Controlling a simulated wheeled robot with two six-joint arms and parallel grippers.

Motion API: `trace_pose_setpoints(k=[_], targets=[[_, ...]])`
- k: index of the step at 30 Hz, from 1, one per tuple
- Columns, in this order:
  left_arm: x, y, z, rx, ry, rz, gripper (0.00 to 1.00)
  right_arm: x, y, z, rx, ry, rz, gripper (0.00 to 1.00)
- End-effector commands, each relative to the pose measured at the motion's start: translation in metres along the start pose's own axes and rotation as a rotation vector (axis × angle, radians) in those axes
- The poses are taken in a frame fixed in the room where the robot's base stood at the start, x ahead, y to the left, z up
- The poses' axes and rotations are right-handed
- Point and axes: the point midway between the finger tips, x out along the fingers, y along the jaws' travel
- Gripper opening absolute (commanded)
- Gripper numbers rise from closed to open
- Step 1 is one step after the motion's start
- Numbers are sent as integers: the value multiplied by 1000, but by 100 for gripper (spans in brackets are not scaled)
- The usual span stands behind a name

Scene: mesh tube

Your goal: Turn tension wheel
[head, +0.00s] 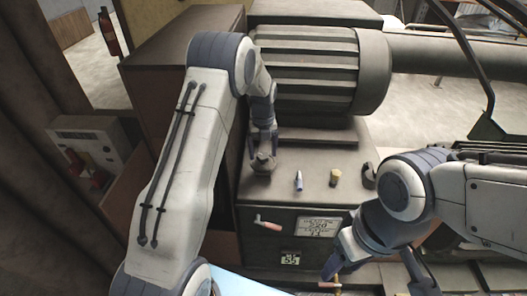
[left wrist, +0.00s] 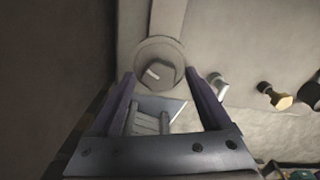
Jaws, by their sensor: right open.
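A round grey knob, which looks like the tension wheel (head: 263,163), stands on the machine's top ledge. In the left wrist view the round wheel (left wrist: 158,68) has a pale mark on its face and lies just ahead of and between the fingertips. My left gripper (head: 263,138) is directly above the wheel with its fingers apart; it also shows in the left wrist view (left wrist: 160,84). I cannot tell whether the fingers touch the wheel. My right gripper (head: 374,266) is open in front of the machine, at the lower right.
A ribbed drum (head: 315,72) rises behind. The front panel has an orange-handled lever (head: 268,223) and a display (head: 318,228).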

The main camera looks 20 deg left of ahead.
Motion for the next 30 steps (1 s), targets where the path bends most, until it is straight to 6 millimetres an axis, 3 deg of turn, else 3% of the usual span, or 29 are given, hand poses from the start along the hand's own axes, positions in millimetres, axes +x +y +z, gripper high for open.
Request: trace_pose_setpoints(k=[7, 15, 21, 30], targets=[[-15, 0, 0, 0, -2, -1, 81, 7, 0, 0, 0, 0, 0, 57], [-68, 0, 1, 0, -5, -2, 81, 20, 2, 1, -1, 0, 0, 57], [-96, 0, 1, 0, -2, -1, 81, 24, 2, 1, -1, 0, 0, 57], [-105, 0, 0, 0, 0, 0, 81, 24, 2, 1, -1, 0, 0, 57]])
